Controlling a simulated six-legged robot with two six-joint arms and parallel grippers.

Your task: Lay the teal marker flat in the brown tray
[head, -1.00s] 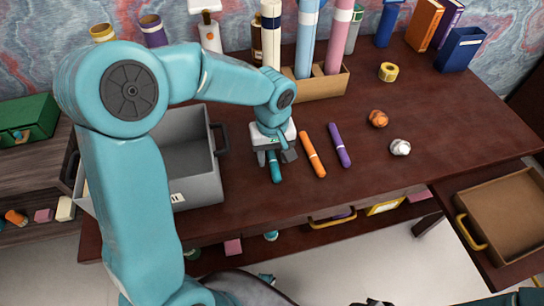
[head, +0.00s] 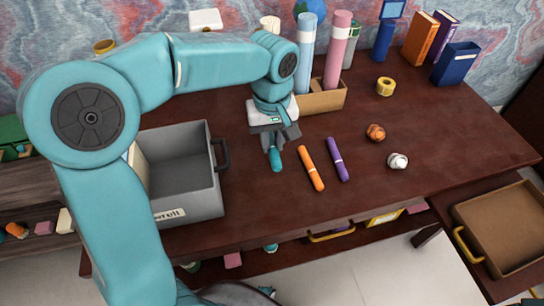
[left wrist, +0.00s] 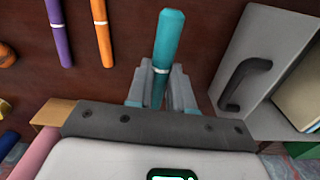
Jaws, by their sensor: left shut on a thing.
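My left gripper (head: 272,147) is shut on the teal marker (head: 276,160) and holds it above the desk, left of the orange marker. In the left wrist view the teal marker (left wrist: 167,45) stands out between the two fingers, with a pale band near the grip. The brown tray (head: 512,221) with a yellow handle is at the right, by the desk's right front corner, and looks empty. My right gripper does not show.
An orange marker (head: 310,171) and a purple marker (head: 337,159) lie on the desk. Crumpled orange (head: 376,132) and silver (head: 397,161) balls and yellow tape (head: 385,87) lie further right. A grey bin (head: 208,200) stands left; a cardboard holder (head: 323,103) with tall tubes stands behind.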

